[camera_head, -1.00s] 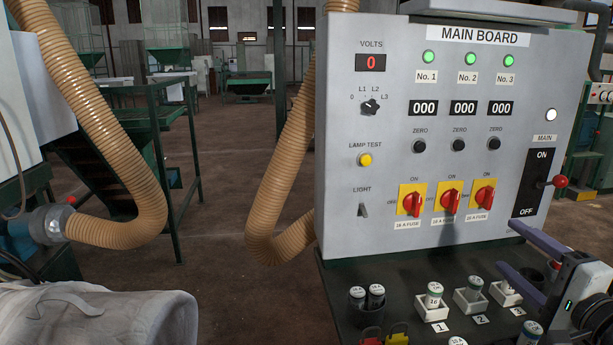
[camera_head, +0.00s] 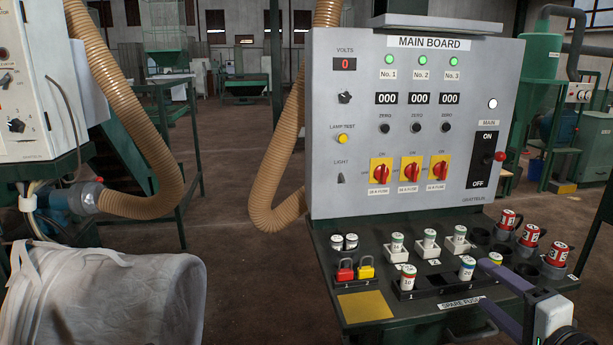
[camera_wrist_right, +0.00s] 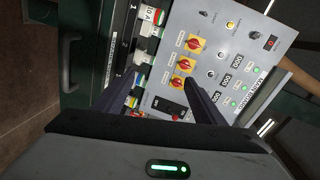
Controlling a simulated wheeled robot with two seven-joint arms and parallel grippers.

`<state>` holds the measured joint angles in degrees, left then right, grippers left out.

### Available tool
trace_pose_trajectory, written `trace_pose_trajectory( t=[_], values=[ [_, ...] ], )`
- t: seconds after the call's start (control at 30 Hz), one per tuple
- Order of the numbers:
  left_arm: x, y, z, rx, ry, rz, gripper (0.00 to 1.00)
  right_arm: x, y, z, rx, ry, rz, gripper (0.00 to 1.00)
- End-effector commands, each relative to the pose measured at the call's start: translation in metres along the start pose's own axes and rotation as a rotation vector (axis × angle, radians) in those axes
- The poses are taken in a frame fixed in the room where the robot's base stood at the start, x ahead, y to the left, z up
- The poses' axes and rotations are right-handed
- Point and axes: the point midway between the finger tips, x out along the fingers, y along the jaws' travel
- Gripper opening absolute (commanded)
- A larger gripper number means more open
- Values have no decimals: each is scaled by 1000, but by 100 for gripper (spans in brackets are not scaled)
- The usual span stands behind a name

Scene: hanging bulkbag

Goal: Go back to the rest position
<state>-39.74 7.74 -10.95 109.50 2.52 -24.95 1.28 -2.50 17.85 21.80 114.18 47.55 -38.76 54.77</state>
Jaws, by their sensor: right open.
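My right gripper (camera_head: 494,287) is at the lower right of the head view, in front of the shelf's right part. Its two purple-grey fingers are apart with nothing between them. In the right wrist view the fingers (camera_wrist_right: 155,105) spread toward the main board (camera_wrist_right: 225,60), which appears turned on its side. The main board (camera_head: 345,200) stands upright behind the gripper in the head view, with three green lamps lit and its red rotary switches below. My left gripper does not show.
The shelf (camera_head: 420,214) below the board holds fuses in white holders (camera_head: 397,247), red and yellow padlocks (camera_head: 345,270) and red-labelled cylinders (camera_head: 531,235). A white bulk bag (camera_head: 110,300) lies at the lower left. Tan hoses (camera_head: 275,190) hang nearby. The floor (camera_head: 240,270) between bag and board is clear.

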Motion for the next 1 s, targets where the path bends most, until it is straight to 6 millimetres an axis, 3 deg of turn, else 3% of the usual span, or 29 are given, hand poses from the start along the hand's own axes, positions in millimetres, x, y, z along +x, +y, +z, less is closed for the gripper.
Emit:
trace_pose_trajectory(
  t=[0.17, 0.33, 0.47, 0.6, 0.7, 0.8, 1.0],
  values=[
    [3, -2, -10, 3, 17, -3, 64, -4, 56, 34, -156, -31, 102, 64],
    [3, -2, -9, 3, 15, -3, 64, -20, 126, 83, -383, -102, 220, 64],
    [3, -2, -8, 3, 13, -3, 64, -53, 198, 142, -637, -219, 321, 64],
    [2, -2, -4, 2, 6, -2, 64, -104, 260, 208, -921, -382, 375, 64],
    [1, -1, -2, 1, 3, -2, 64, -141, 289, 250, -1088, -494, 377, 64],
    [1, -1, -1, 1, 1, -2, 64, -170, 306, 280, -1213, -579, 362, 64],
    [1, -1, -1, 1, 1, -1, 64, -194, 317, 306, -1317, -651, 336, 64]
  ],
)
